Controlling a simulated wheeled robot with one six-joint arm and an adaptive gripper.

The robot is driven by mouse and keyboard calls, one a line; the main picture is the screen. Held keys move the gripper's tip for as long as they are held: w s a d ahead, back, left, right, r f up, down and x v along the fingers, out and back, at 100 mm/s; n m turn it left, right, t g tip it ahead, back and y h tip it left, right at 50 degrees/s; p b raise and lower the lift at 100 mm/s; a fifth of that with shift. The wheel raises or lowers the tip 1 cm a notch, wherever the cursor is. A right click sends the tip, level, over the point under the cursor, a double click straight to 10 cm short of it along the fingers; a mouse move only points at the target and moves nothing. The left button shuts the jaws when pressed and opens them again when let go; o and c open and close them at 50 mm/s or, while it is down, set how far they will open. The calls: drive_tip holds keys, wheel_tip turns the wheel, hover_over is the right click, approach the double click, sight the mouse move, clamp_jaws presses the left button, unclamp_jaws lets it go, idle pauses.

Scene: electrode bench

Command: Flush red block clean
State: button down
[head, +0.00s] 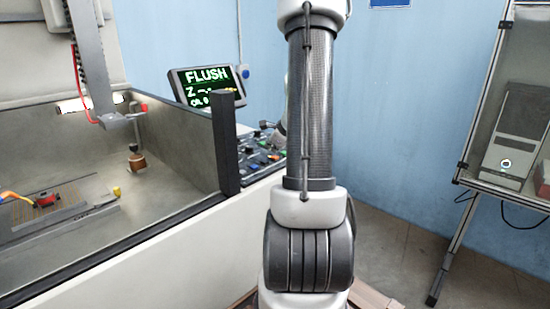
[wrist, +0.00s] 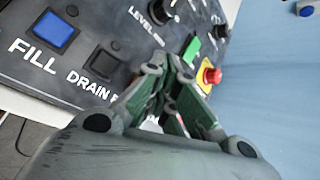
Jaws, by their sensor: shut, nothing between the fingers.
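A small red block (head: 47,199) lies on the grid plate (head: 75,205) inside the machine tank at the left of the head view. An orange nozzle (head: 12,196) points toward it from the left. A screen (head: 208,86) reads "FLUSH" with a Z line below. In the wrist view my gripper (wrist: 178,75) is shut and empty, over the dark control panel (wrist: 105,30). The panel has a blue FILL button (wrist: 54,33), a dark DRAIN button (wrist: 106,64), a LEVEL knob (wrist: 162,10) and a green control (wrist: 191,50). Whether my fingertips touch the panel is unclear.
A red emergency button (wrist: 209,77) on a yellow base sits right of my fingers. The tank's front wall (head: 150,235) and a black post (head: 226,145) stand between the block and my arm. A rack with a computer case (head: 515,135) stands at the right.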

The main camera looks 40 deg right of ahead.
drive_tip(key=shift+f, duration=0.1)
drive_tip(key=shift+f, duration=0.3)
drive_tip(key=shift+f, duration=0.45)
idle(0.6)
drive_tip(key=shift+r, duration=0.85)
drive_tip(key=shift+r, duration=2.5)
